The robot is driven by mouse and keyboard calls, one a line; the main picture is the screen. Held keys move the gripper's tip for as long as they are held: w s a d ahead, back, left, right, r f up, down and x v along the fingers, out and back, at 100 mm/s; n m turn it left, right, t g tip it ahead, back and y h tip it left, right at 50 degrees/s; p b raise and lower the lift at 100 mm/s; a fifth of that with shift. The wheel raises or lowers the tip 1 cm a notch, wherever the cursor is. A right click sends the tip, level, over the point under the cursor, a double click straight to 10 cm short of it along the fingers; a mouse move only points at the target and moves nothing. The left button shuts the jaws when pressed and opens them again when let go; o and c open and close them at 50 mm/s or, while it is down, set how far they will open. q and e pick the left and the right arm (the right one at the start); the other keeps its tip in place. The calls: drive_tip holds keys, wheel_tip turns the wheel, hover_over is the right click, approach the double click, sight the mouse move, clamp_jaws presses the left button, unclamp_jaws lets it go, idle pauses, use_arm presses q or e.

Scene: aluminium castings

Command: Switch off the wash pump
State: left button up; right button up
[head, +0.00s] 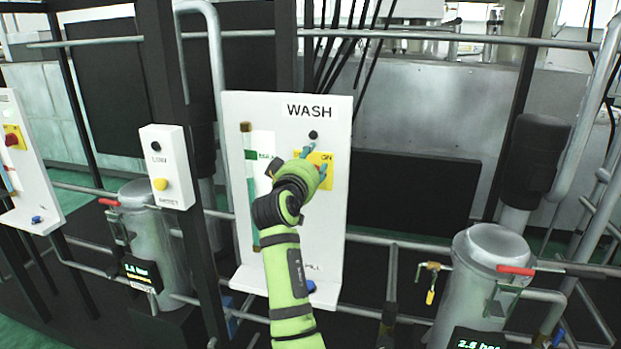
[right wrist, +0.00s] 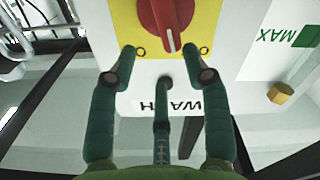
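The white WASH panel (head: 317,225) stands in the middle of the head view, with a dark round lamp or button below its lettering. Its red rotary switch (right wrist: 166,18) sits on a yellow plate (right wrist: 206,18); in the head view the yellow plate (head: 327,157) is partly hidden by my right gripper. The white pointer mark on the switch points toward the WASH lettering. My right gripper (right wrist: 159,51) is open, its teal fingers apart on either side of the switch's pointer end; whether they touch it I cannot tell. It also shows in the head view (head: 310,157). My left gripper is not in view.
A level tube marked MAX (head: 250,190) runs down the panel's left side. A small box with a yellow button (head: 161,184) is to the left. Metal canisters with red-handled valves stand on both sides, the right one (head: 487,265) nearer. Pipes and dark posts surround the panel.

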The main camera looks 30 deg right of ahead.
wheel_tip(320, 180, up, 6)
drive_tip(key=shift+f, duration=0.25)
idle(0.5)
